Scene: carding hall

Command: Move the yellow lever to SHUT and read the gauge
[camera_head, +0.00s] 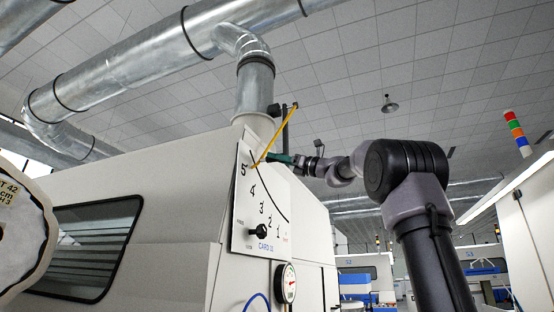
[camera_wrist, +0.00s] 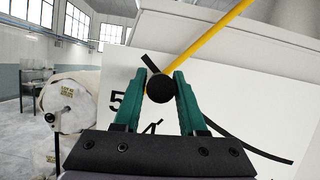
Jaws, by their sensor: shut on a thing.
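The yellow lever (camera_head: 277,133) slants across the upper edge of a white scale panel (camera_head: 246,195), its lower end by the 5. The panel carries numbers from 5 down to 1 along a black arc, with small lettering below the 1. My gripper (camera_head: 266,157) is at the lever's lower end. In the wrist view, its green fingers (camera_wrist: 160,90) are shut on the black ball knob (camera_wrist: 160,88) of the yellow lever (camera_wrist: 212,38). A round gauge (camera_head: 288,283) with a white face hangs below the panel; its reading is too small to tell.
A small black knob (camera_head: 258,231) sits low on the panel, above the card label. The white machine housing (camera_head: 170,165) fills the left, with a metal duct (camera_head: 255,88) rising from it. A wrapped roll (camera_head: 22,232) stands at far left. A signal light (camera_head: 517,132) stands right.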

